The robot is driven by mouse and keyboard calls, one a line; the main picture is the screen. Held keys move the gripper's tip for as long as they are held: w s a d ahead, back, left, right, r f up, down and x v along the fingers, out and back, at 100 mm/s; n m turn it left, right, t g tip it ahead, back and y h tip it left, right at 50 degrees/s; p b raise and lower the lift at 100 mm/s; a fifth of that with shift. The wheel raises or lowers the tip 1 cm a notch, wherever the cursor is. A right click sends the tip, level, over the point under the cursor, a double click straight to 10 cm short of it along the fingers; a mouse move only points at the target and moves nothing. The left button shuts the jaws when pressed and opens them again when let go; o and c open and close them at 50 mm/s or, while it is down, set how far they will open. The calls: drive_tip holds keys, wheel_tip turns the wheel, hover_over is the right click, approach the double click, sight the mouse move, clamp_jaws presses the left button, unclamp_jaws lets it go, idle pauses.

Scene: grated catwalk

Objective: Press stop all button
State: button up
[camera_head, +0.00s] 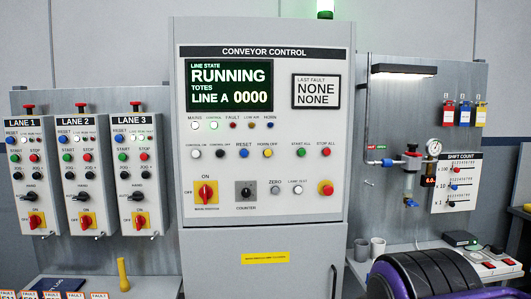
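The stop all button (326,152) is a small round red button at the right end of the button row on the grey conveyor control panel (262,170). Its label sits just above it. The green start all button (299,152) is directly to its left. The display (230,85) reads RUNNING, LINE A 0000. My gripper's fingers are not in view. A dark, purple-edged rounded part at the bottom right may belong to my arm; it is well below the button and apart from it.
Three lane boxes (79,175) stand left of the cabinet. A yellow upright object (123,275) is on the left bench. At right are a lamp (403,70), gauge (433,147), shift count panel (456,182) and cups (378,248). Nothing covers the panel's front.

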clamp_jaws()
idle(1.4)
